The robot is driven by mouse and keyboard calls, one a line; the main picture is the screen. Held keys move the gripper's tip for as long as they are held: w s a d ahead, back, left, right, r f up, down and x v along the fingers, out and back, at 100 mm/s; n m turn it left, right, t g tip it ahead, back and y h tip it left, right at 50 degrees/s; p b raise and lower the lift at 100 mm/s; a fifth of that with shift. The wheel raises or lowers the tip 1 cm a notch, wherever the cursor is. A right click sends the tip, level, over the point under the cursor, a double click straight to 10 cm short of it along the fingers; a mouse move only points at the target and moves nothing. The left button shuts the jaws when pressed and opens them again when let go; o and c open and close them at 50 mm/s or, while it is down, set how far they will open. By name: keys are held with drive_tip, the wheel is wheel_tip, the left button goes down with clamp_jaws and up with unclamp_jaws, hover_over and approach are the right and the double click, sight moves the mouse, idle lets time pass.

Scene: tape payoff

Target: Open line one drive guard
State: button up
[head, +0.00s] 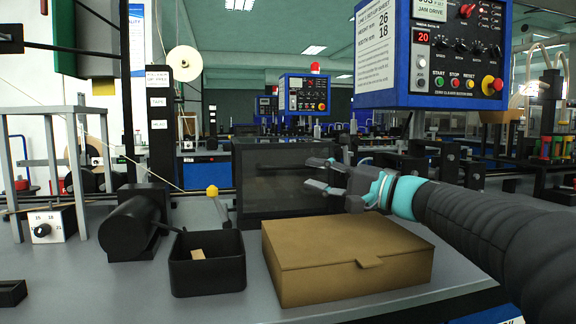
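A dark, smoky see-through box with a black frame (270,178), which looks like the drive guard, stands in the middle of the bench behind the cardboard box. It appears closed, and its inside is too dark to make out. My gripper (314,174) reaches in from the right, in front of the guard's right part. Its two fingers point left and are apart, with nothing seen between them. I cannot tell whether they touch the guard. My gripper covers part of the guard's right side.
A closed brown cardboard box (345,262) lies below my gripper. Left of it are a black bin (207,272) with a small tan piece, a black motor (128,225) and a dial box (50,226). A blue control panel (432,55) rises at upper right.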

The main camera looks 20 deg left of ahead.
sight(291, 168)
drive_tip(key=p+x, duration=0.1)
drive_tip(key=x, duration=0.6)
drive_tip(key=shift+a, duration=0.15)
drive_tip(key=shift+s, duration=0.1)
clamp_jaws()
